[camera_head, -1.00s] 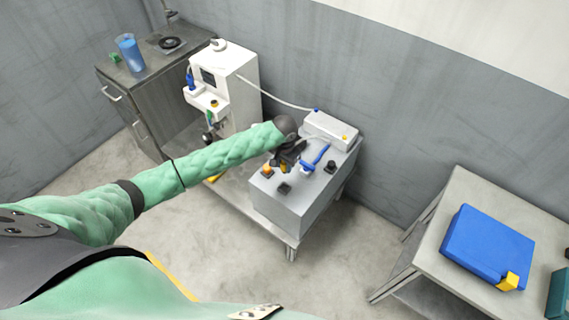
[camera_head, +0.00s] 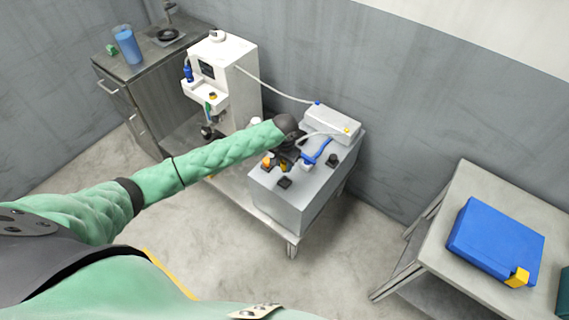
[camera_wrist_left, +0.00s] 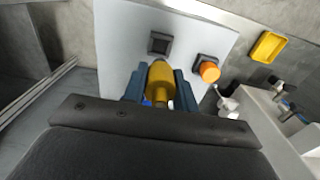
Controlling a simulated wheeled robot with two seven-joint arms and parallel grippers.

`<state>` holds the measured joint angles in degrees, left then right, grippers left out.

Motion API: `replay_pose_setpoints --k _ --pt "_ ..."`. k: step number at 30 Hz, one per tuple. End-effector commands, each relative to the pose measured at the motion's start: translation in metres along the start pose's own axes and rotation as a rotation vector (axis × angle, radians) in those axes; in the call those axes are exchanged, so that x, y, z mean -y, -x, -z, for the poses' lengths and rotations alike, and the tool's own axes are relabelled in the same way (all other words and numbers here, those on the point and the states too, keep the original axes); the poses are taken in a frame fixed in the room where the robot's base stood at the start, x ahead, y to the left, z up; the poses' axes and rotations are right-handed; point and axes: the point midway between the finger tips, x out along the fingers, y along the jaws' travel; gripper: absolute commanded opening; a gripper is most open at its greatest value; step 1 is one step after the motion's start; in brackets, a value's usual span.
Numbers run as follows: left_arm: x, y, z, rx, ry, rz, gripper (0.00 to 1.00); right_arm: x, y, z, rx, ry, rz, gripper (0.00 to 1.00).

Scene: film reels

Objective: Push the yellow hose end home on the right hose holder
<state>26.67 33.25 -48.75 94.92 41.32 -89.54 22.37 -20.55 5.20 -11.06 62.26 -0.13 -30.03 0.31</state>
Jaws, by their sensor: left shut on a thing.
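My left gripper (camera_head: 287,160) is over the top of the grey box. In the left wrist view, its fingers (camera_wrist_left: 160,88) are shut on the yellow hose end (camera_wrist_left: 160,80), one on each side. The hose end shows small under the gripper in the head view (camera_head: 283,168). A thin white hose arcs from the gripper toward the white unit at the back of the grey box. I cannot tell which fitting is the right hose holder, nor whether the hose end touches one. My right gripper is not in view.
The grey box (camera_head: 290,208) carries an orange knob (camera_head: 267,162), black square fittings (camera_head: 285,184), a blue curved part (camera_head: 318,152) and a white unit (camera_head: 332,124). A white machine (camera_head: 243,85) stands behind left. A blue case (camera_head: 495,240) lies on the right table.

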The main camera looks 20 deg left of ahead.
Motion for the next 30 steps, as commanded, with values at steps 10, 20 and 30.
replay_pose_setpoints --k 10,20,30 --pt "0.0 -0.03 0.0 0.001 0.0 0.0 0.0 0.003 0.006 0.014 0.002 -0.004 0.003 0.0" --pt "-0.001 -0.048 0.0 0.0 0.0 0.0 0.0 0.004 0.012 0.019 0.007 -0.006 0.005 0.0" --pt "0.0 -0.05 0.0 0.0 0.0 0.0 0.0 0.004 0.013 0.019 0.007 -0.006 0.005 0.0"
